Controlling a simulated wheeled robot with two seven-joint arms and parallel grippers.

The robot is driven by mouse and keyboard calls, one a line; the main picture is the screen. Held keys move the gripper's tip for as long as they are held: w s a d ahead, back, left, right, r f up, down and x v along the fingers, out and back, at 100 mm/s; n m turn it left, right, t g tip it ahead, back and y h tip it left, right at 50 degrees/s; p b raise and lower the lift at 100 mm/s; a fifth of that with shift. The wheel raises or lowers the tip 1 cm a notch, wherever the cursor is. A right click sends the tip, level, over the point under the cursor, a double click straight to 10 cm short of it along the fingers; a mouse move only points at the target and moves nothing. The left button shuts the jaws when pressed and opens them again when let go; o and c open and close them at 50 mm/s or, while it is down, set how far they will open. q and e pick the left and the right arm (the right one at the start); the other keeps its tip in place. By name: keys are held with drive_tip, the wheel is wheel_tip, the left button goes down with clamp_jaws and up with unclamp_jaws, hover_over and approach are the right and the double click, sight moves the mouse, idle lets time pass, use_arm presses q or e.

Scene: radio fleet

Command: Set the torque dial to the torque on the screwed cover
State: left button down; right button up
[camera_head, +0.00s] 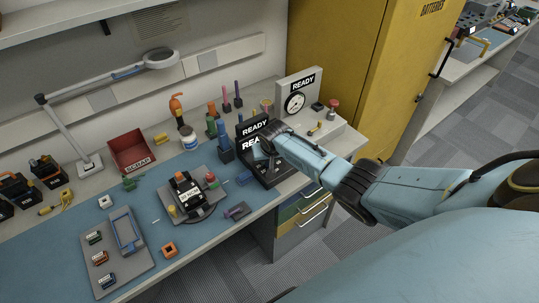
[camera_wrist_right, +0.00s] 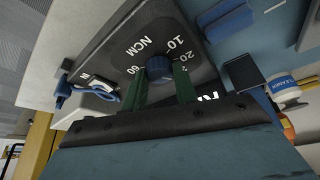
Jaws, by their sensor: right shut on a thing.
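The torque dial is a dark blue knob (camera_wrist_right: 159,68) on a black sloped panel (camera_wrist_right: 190,45) marked NCM, with 10, 20 and 60 readable around it. My right gripper (camera_wrist_right: 160,86) has its two green fingers on either side of the knob, shut on it. In the head view my right gripper (camera_head: 266,143) reaches in from the right and hides the knob and part of the panel. A black radio unit (camera_head: 187,190) with a small label stands on a grey plate at the bench middle; its lettering is too small to read. My left gripper is out of view.
A gauge stand (camera_head: 297,102) reading READY is behind the panel. A red scrap bin (camera_head: 131,149), a white bottle (camera_head: 188,138) and upright coloured tools are along the back. A grey tray (camera_head: 116,252) with small parts is at front left. A yellow cabinet (camera_head: 353,70) bounds the right.

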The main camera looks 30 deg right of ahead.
drive_tip(key=shift+a+m, duration=0.1)
drive_tip(key=shift+m, duration=0.5)
drive_tip(key=shift+w+h, duration=0.1)
drive_tip(key=shift+h, duration=0.2)
drive_tip(key=o, duration=1)
drive_tip(key=shift+c, duration=0.2)
drive_tip(key=shift+p, duration=0.3)
drive_tip(key=shift+s+r+p, duration=0.25)
drive_tip(key=shift+r+p, duration=0.05)
drive_tip(key=shift+r, duration=0.25)
drive_tip(key=p+v, duration=0.3)
drive_tip(key=v, duration=0.9)
drive_tip(key=shift+r, duration=0.15)
